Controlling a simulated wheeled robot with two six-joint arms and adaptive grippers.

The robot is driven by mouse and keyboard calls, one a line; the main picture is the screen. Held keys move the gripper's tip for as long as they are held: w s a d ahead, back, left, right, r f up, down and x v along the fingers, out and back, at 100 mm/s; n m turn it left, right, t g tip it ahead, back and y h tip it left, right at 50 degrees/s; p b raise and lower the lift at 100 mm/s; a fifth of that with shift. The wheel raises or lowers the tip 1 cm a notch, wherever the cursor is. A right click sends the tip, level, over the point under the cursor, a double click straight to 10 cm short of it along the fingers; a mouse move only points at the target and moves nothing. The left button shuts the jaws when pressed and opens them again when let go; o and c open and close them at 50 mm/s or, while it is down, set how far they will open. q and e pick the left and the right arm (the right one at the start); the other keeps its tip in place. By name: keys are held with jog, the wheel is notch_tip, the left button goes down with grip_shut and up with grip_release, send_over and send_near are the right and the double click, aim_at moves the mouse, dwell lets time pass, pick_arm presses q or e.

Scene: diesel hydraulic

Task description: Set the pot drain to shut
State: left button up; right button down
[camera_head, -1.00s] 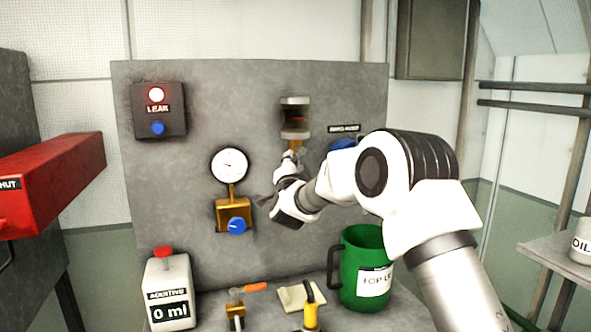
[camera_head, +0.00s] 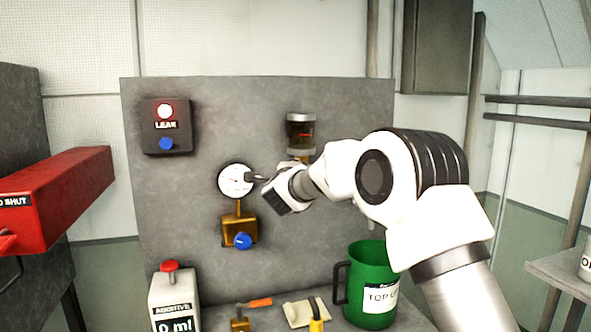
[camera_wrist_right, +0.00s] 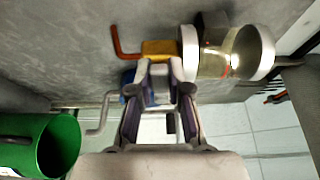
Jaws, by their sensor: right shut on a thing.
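The glass pot (camera_head: 300,133) with dark liquid hangs on the grey panel. In the right wrist view the pot (camera_wrist_right: 225,52) lies on its side, with the brass drain body (camera_wrist_right: 158,49) at its lower end. A bent red-orange lever (camera_wrist_right: 121,46) shows by that body. My right gripper (camera_head: 257,179) reaches left in front of the panel, near the gauge. In the wrist view its fingers (camera_wrist_right: 163,66) are nearly together and overlap the drain body. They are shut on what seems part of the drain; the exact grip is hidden. My left gripper is out of view.
A gauge (camera_head: 236,180) sits above a brass block with a blue knob (camera_head: 243,241). A LEAK box (camera_head: 166,126) has a lit lamp. A green jug (camera_head: 367,282), an additive container (camera_head: 173,300) and an orange-handled valve (camera_head: 258,303) stand below. A red beam (camera_head: 65,190) juts in from the left.

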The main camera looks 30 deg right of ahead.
jog(key=shift+r, duration=0.25)
jog(key=c, duration=1.1)
grip_release()
jog(key=shift+w, duration=0.1)
jog(key=shift+w+a+f, duration=0.2)
jog(key=shift+w, duration=0.05)
jog(key=v, duration=1.2)
